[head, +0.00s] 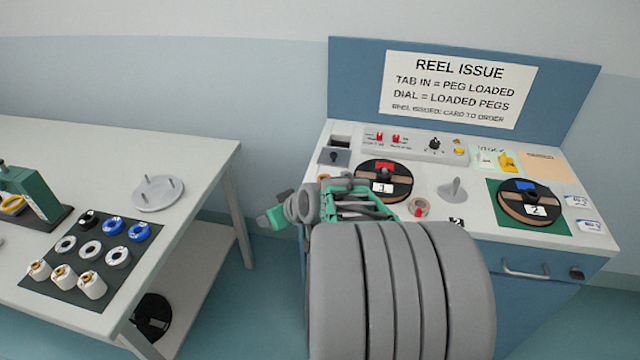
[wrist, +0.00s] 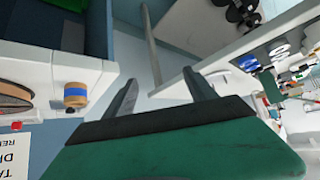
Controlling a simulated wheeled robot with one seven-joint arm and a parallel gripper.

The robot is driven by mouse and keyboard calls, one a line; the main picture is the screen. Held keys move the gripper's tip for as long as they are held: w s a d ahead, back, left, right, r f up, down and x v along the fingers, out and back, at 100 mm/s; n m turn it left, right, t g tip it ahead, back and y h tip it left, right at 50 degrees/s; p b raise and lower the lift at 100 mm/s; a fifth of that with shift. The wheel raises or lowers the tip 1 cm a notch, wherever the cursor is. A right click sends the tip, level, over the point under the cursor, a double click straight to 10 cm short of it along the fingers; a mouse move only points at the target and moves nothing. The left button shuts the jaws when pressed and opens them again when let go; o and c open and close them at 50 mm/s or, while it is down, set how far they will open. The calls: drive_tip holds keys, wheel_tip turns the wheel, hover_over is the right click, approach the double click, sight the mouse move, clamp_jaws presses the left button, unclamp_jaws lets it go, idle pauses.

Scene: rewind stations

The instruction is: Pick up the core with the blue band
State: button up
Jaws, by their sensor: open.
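The core with the blue band (wrist: 76,95) shows in the wrist view as a short tan roll with a blue stripe. It stands on the white bench top close to its edge. In the head view I cannot make out its blue band; my arm covers that part of the bench. My gripper (wrist: 160,77) is open and empty, its two grey fingers apart over the floor gap. The core lies to the left of both fingers in the wrist view, outside them and apart from them.
The left table (head: 205,165) holds a dark mat (head: 72,292) with several spools. Open floor separates them.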

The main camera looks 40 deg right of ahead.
drive_tip(key=d+m+t+h, duration=0.1)
drive_tip(key=d+t, duration=0.1)
drive_tip(key=d, duration=0.6)
drive_tip(key=m+t+h, duration=0.2)
drive_tip(key=h, duration=0.1)
approach(323, 177)
drive_tip(key=p+x, duration=0.1)
drive_tip(key=x, duration=0.6)
drive_tip(key=shift+a, duration=0.1)
drive_tip(key=shift+c, duration=0.4)
clamp_jaws()
